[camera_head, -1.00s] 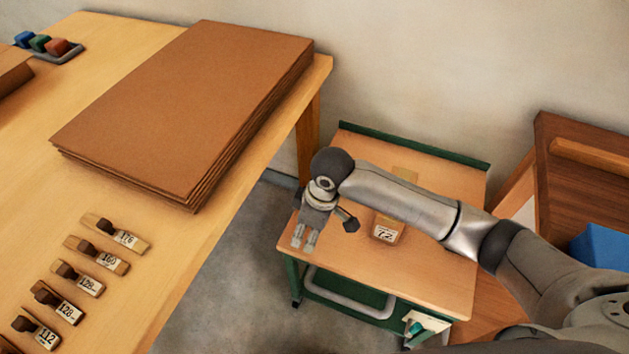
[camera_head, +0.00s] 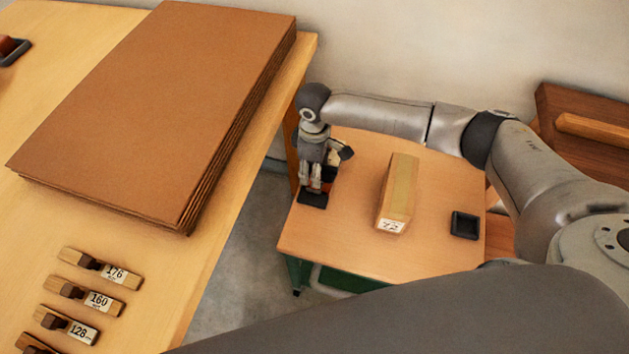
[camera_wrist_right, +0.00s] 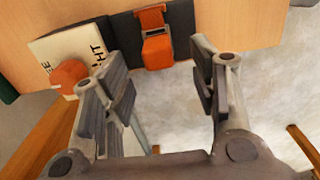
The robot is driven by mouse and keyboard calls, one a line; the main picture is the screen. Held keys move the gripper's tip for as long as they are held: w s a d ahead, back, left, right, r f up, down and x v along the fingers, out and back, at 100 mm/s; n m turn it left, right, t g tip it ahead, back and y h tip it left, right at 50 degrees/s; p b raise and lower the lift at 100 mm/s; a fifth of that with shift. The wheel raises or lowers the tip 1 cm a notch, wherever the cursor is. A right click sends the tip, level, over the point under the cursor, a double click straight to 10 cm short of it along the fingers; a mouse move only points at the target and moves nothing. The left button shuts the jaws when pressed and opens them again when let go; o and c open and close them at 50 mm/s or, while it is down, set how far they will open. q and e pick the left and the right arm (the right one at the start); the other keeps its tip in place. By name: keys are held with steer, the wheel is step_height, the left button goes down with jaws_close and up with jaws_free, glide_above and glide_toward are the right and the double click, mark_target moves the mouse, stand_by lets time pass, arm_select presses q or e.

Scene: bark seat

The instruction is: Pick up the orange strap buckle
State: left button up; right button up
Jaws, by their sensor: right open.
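The orange strap buckle (camera_wrist_right: 157,42) shows at the top middle of the right wrist view, in front of a dark holder at the edge of a wooden top. My right gripper (camera_wrist_right: 164,92) is open, with its fingers at either side of the picture. The buckle appears in the gap between them, farther out, and I see no finger touching it. In the head view my right gripper (camera_head: 316,186) points down over the left side of the small cart, and its fingers largely hide the buckle. My left gripper is not in view.
A wooden block (camera_head: 397,194) labelled 72 and a small black tray (camera_head: 464,225) stand on the cart top (camera_head: 350,245). A white card (camera_wrist_right: 70,58) with an orange knob is left of the buckle. A bench with stacked brown sheets (camera_head: 160,100) lies left.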

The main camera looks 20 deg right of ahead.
step_height(320, 180, down, 4)
steer(key=shift+d+r, duration=0.1)
steer(key=shift+w+f, duration=0.1)
steer(key=shift+f, duration=0.45)
steer(key=c, duration=0.4)
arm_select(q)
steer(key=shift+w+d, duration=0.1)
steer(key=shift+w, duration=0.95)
arm_select(e)
steer(key=c, duration=0.8)
